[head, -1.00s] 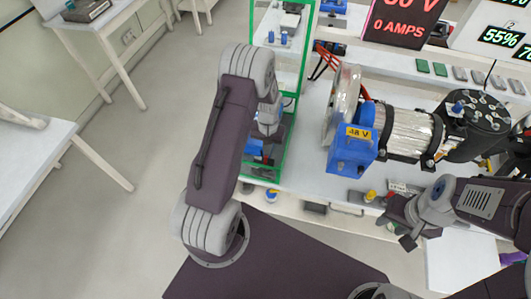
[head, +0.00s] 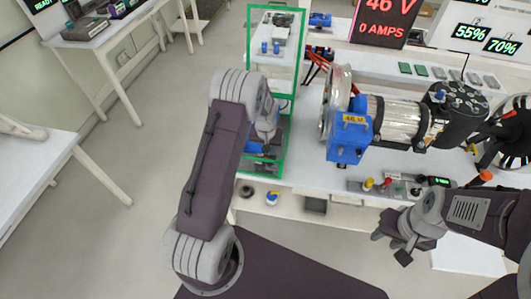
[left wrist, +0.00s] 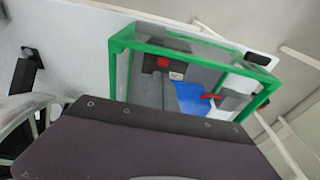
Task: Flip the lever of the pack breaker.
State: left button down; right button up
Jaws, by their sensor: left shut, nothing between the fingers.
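A green-framed clear enclosure (head: 288,97) stands on the bench behind my left arm. In the left wrist view the green frame (left wrist: 118,75) holds a blue unit (left wrist: 190,98) with a red lever-like handle (left wrist: 211,97), and a red part (left wrist: 163,63). I take the blue unit for the pack breaker, but no label is readable. My left gripper (head: 263,135) is at the enclosure's front, mostly hidden by my forearm; it is shut and empty. Its fingers do not show clearly in the left wrist view. My right gripper (head: 392,243) is open and empty below the bench's front edge.
A row of small controls (head: 385,185) sits near the bench's front. A display (head: 385,22) reads 46 V, 0 AMPS. Open floor lies left of my arm.

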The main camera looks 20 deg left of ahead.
pick_arm(q)
jog(key=shift+w+f, duration=0.2)
jog(key=shift+w, duration=0.25)
jog(key=shift+r, duration=0.2)
jog(key=shift+s+r+p, duration=0.3)
jog(key=shift+r+p, duration=0.4)
jog(key=shift+r, duration=0.05)
jog(key=shift+w+f, duration=0.15)
pick_arm(e)
jog(key=shift+w+r, duration=0.35)
jog(key=shift+r, duration=0.2)
